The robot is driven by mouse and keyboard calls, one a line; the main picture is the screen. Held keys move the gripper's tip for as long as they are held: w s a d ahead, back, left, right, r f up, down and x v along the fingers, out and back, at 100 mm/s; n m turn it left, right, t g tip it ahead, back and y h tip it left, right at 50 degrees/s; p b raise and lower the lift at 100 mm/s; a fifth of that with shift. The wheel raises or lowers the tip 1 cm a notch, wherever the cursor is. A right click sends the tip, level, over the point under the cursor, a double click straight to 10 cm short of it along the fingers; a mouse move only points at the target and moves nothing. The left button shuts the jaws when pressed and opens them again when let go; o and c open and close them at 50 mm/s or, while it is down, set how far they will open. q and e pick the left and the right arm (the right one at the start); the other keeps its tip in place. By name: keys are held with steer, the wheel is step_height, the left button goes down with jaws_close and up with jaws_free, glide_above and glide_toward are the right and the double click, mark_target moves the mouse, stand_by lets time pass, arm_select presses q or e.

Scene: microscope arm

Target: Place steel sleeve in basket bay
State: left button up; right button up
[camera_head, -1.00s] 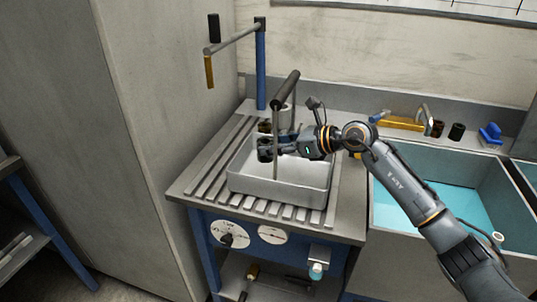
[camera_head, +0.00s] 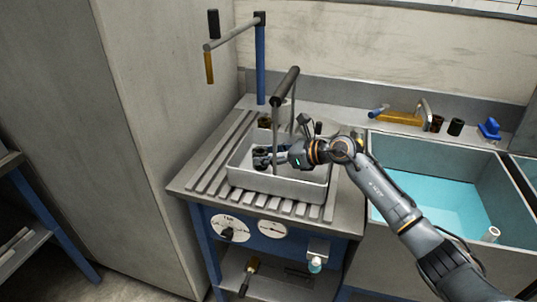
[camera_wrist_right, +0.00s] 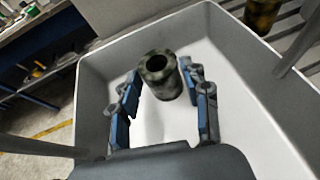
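The steel sleeve (camera_wrist_right: 163,78) is a dark, mottled hollow cylinder. In the right wrist view it stands slightly tilted in the picture, between my right fingertips, inside the light grey basket (camera_wrist_right: 92,100). In the head view the basket (camera_head: 290,189) sits on the slatted bench top, and the sleeve (camera_head: 260,160) is a small dark shape inside it. My right gripper (camera_wrist_right: 163,85) is low in the basket with its fingers apart on both sides of the sleeve; narrow gaps show. Whether the sleeve's base touches the basket floor is hard to tell. My left gripper is out of view.
The basket's upright rods and dark handle (camera_head: 287,82) rise close to my right gripper. A brown cylinder (camera_head: 264,122) stands behind the basket. A blue post with a crank arm (camera_head: 235,36) is at the back left. A water-filled sink (camera_head: 435,200) lies right.

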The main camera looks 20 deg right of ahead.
steer(key=shift+o, duration=1)
steer(key=shift+r, duration=0.1)
steer(key=shift+r, duration=0.15)
steer(key=shift+s+d, duration=0.2)
steer(key=shift+d, duration=0.1)
steer(key=b+v, duration=0.2)
steer(key=v, duration=0.8)
steer(key=shift+s+d+r, duration=0.1)
steer(key=shift+s, duration=0.1)
steer(key=shift+s+d+r, duration=0.2)
steer(key=shift+s+r, duration=0.05)
